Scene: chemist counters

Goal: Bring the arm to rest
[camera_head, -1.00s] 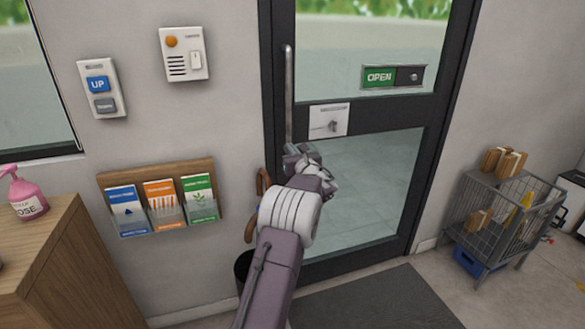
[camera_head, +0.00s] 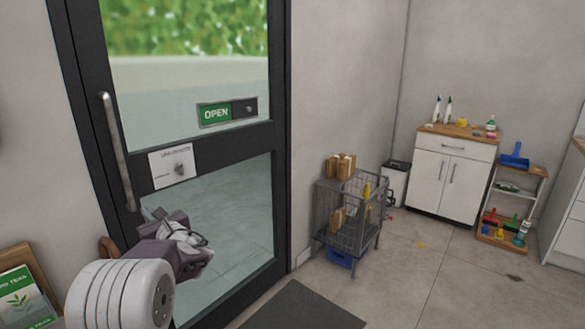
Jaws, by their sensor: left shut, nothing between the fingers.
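My left arm comes in at the bottom left of the head view, with its pale ringed joint large in front. My left gripper (camera_head: 190,240) is shut and empty. It shows in front of the lower glass of the door (camera_head: 215,147), right of and below the upright metal handle (camera_head: 117,152), apart from it in the picture. My right gripper is not in view.
A wire cart (camera_head: 345,213) with brown packages stands right of the door, with a blue crate (camera_head: 341,257) under it. A white cabinet (camera_head: 450,175) and a shelf of cleaning things (camera_head: 508,205) stand farther right. A dark mat (camera_head: 305,307) lies before the door. The floor at right is mostly clear.

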